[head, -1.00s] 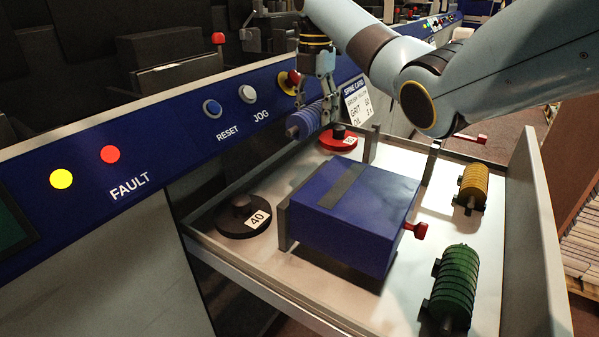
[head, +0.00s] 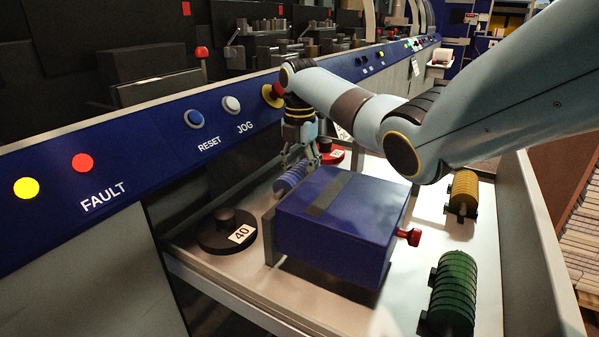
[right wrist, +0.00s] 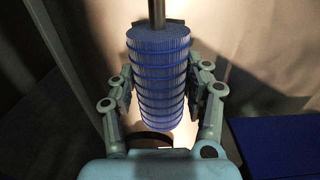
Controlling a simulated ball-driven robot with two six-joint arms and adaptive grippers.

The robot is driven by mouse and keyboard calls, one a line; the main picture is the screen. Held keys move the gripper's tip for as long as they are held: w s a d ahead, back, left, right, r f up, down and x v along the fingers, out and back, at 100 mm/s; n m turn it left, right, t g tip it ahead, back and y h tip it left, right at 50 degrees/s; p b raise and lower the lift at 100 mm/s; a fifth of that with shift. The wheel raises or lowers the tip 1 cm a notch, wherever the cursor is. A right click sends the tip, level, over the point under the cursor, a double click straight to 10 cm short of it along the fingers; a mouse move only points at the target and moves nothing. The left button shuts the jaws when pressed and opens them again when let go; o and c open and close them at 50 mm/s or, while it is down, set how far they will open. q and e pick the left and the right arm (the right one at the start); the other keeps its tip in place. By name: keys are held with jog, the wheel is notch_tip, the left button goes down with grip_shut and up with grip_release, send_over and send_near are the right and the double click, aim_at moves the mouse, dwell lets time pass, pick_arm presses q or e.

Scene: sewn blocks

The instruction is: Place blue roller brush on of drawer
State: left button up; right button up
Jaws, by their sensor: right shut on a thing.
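The blue roller brush (head: 291,178) is held low over the left part of the open drawer (head: 182,262), left of the blue box and behind the black disc. My right gripper (head: 300,158) is shut on it. In the right wrist view, the ridged blue brush (right wrist: 157,75) sits between the two fingers of the gripper (right wrist: 158,88), with its metal shaft toward the top. Whether the brush touches the drawer floor cannot be told. My left gripper is not in view.
In the drawer are a blue box (head: 335,225) with a red knob (head: 409,237), a black disc marked 40 (head: 215,234), a red disc (head: 331,156), a green roller brush (head: 452,290) and a yellow roller brush (head: 463,191). The blue panel with buttons (head: 160,140) edges the left.

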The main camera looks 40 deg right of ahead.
aim_at(299, 166)
jog(key=o, duration=1.4)
notch_tip(299, 166, up, 12)
jog(key=shift+r+p, duration=0.1)
jog(key=shift+p, duration=0.75)
